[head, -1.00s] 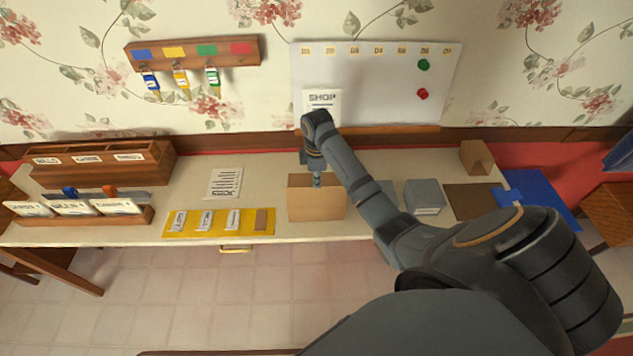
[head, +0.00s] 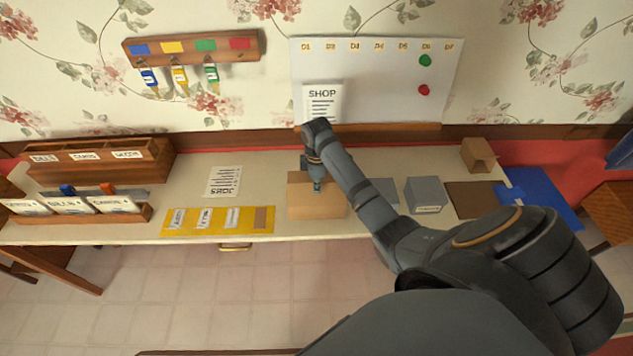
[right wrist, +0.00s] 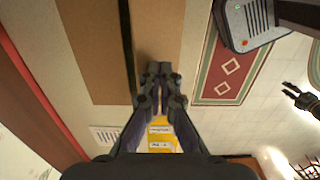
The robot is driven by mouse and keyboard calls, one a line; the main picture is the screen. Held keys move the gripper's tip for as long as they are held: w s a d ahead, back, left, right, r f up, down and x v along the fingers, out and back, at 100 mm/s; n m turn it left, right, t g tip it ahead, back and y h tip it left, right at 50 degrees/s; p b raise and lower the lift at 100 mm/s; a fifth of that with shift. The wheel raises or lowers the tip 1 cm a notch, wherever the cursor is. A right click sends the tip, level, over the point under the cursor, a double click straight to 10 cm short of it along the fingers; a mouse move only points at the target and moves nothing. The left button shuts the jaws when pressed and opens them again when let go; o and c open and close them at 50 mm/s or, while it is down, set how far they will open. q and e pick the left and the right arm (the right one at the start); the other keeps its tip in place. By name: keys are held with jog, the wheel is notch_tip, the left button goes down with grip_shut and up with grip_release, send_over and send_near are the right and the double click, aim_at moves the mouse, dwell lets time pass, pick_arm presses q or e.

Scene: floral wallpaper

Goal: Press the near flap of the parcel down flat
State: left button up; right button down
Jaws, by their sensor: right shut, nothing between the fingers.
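The parcel (head: 330,212), a tan cardboard box, stands at the front of the table in the head view. Its near flap (head: 302,186) lies over the top and looks about level. In the right wrist view the near flap (right wrist: 158,25) and the far flap (right wrist: 80,50) lie side by side, a narrow dark gap between them. My right gripper (head: 317,187) is shut and empty, its fingertips (right wrist: 158,72) over the near flap, seemingly touching it. A dark gripper, apparently my left (right wrist: 298,97), shows at the right wrist view's edge; its jaws are unclear.
A yellow mat (head: 186,231) with labelled cards and a printed sheet (head: 223,181) lie left of the parcel. A grey box (head: 424,193) and a brown mat (head: 470,200) are to its right. A whiteboard (head: 385,85) stands behind.

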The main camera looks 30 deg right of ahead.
jog(key=shift+f+b, duration=0.7)
jog(key=shift+f, duration=1.15)
jog(key=shift+r, duration=0.15)
notch_tip(320, 180, up, 6)
jog(key=p, duration=0.6)
jog(key=shift+f, duration=0.25)
notch_tip(320, 180, up, 3)
jog(key=p, duration=0.3)
jog(key=shift+r, duration=1.1)
